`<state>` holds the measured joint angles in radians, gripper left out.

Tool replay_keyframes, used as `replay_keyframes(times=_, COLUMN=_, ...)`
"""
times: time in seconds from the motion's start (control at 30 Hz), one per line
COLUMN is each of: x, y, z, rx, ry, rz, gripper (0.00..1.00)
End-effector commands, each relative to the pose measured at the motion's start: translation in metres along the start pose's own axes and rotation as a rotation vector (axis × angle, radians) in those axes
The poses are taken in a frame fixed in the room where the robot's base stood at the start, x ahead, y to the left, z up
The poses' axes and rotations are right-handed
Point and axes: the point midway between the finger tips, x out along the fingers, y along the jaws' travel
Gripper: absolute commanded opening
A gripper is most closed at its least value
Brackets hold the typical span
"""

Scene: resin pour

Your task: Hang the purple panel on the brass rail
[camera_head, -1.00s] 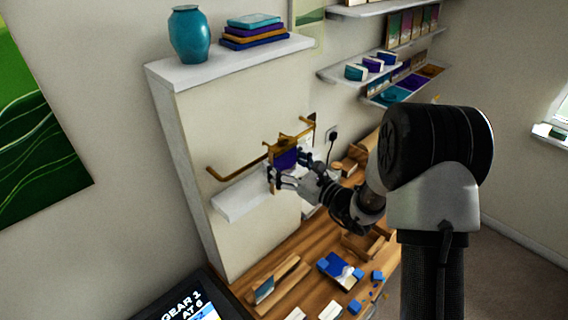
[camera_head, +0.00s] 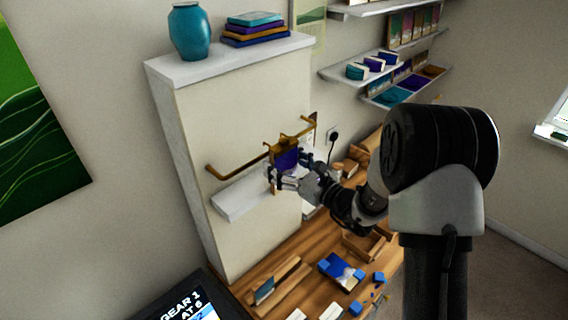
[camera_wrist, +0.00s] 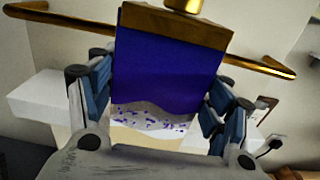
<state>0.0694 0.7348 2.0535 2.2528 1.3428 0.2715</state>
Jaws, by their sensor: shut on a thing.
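The purple panel (camera_wrist: 165,70) fills the middle of the wrist view. It has a brass-coloured top strip (camera_wrist: 178,24) and a pale lower part with purple flecks. My gripper (camera_wrist: 160,95) is shut on the panel, with a finger at each side edge. In the head view the panel (camera_head: 286,158) is at the brass rail (camera_head: 235,167), its top at about rail height. The rail also shows behind the panel in the wrist view (camera_wrist: 62,17). I cannot tell whether the panel's hooks rest on the rail.
A white ledge (camera_head: 240,198) juts from the wall block below the rail. A teal vase (camera_head: 190,32) and stacked boards (camera_head: 252,30) stand on the block's top. The wooden worktop (camera_head: 290,290) below holds wooden holders and blue pieces. Shelves (camera_head: 350,72) are at upper right.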

Motion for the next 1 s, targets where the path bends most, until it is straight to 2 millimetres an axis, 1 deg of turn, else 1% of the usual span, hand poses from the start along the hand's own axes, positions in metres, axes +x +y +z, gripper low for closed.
replay_keyframes(times=0.17, x=0.0, y=0.0, z=-0.004, rx=-0.001, ry=-0.002, rz=0.0, gripper=0.49)
replay_keyframes(times=0.57, x=0.0, y=0.0, z=-0.004, rx=-0.001, ry=-0.002, rz=0.0, gripper=0.49)
replay_keyframes(times=1.0, x=0.0, y=0.0, z=-0.014, rx=0.0, ry=-0.002, rz=0.0, gripper=0.49)
